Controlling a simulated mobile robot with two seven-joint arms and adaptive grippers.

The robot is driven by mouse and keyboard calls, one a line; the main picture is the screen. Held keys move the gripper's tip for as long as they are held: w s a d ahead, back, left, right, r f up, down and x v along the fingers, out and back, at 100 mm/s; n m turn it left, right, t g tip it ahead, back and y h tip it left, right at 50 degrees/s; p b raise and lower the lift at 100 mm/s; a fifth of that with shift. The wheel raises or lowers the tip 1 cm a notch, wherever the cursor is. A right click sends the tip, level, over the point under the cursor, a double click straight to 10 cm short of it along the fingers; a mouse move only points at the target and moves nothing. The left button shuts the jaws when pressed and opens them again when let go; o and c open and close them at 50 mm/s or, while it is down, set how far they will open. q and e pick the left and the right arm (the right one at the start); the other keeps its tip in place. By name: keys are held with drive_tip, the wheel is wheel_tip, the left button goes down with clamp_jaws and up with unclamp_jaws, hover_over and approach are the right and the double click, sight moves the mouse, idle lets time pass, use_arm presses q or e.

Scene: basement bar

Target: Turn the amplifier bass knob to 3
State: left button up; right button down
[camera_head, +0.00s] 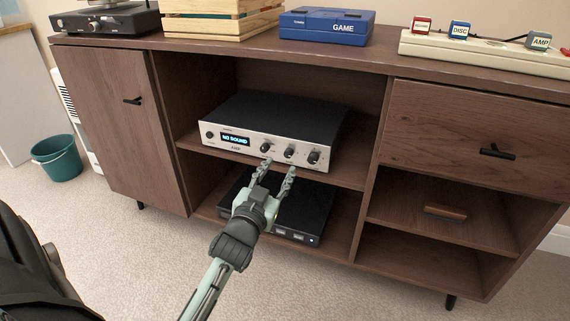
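The amplifier (277,123) is a silver-fronted box with a black top on the cabinet's upper middle shelf. Its display (235,140) reads "NO SOUND". Three dark knobs sit on the right part of its front: a left knob (266,147), a middle knob (289,152) and a right knob (313,157). Their labels and settings are too small to read, so I cannot tell which is bass. My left gripper (278,170) is open and empty, just in front of and below the left and middle knobs. My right gripper is not in view.
The wooden cabinet (165,180) surrounds the amplifier, with a shelf edge below it. A black device (318,215) sits on the lower shelf behind my gripper. On top are a blue game console (327,27), a wooden crate (215,22) and a power strip (480,52). Carpet in front is clear.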

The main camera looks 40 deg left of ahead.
sight(287, 155)
use_arm(q)
drive_tip(key=b+x, duration=0.1)
drive_tip(key=x, duration=0.4)
drive_tip(key=shift+w, duration=0.2)
clamp_jaws()
